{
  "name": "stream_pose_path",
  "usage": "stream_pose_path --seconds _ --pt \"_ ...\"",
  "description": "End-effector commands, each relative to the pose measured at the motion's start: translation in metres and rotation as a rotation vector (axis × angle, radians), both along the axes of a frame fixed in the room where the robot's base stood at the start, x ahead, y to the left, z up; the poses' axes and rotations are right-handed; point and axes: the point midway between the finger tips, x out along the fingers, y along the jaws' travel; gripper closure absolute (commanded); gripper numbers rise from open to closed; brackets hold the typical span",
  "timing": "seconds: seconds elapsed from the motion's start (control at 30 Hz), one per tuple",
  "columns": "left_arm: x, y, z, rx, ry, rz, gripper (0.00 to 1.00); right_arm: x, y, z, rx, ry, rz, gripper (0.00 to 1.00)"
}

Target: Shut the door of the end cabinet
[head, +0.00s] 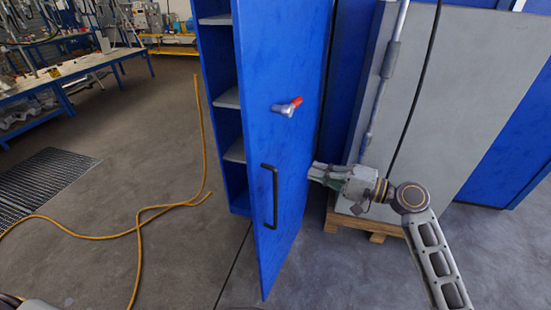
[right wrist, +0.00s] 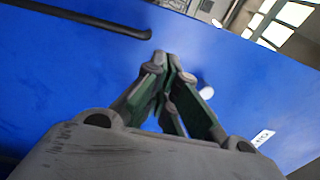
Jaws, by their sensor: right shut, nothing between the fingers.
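The blue end cabinet (head: 215,75) stands near the middle of the head view, with grey shelves (head: 232,98) visible inside. Its door (head: 275,140) stands open, so the interior shows left of the door panel. The door carries a black bar handle (head: 274,197) and a grey lever with a red tip (head: 287,107). My right gripper (head: 313,171) is shut and empty, at the right of the door's outer face. In the right wrist view its fingertips (right wrist: 165,62) point at the blue face (right wrist: 215,45); contact cannot be told. My left gripper is out of view.
A large grey panel (head: 470,90) stands on a wooden pallet (head: 375,226) behind my right arm. An orange hose (head: 140,226) lies on the floor at left, near a floor grate (head: 45,185). Workbenches (head: 75,66) stand at the back left.

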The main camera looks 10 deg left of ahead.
Motion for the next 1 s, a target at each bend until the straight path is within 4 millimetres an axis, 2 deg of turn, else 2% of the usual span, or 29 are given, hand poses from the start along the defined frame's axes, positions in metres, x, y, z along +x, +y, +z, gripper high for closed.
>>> stream_pose_path --seconds 0.17,0.37,1.0 --pt "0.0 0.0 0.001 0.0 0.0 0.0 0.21 0.001 0.004 0.001 0.001 0.0 0.001 1.0" --pt "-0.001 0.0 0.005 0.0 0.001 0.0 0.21 0.004 0.018 0.001 0.0 -0.001 0.0 1.0" --pt "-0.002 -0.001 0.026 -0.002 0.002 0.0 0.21 0.022 0.099 0.002 0.001 -0.001 0.0 1.0"
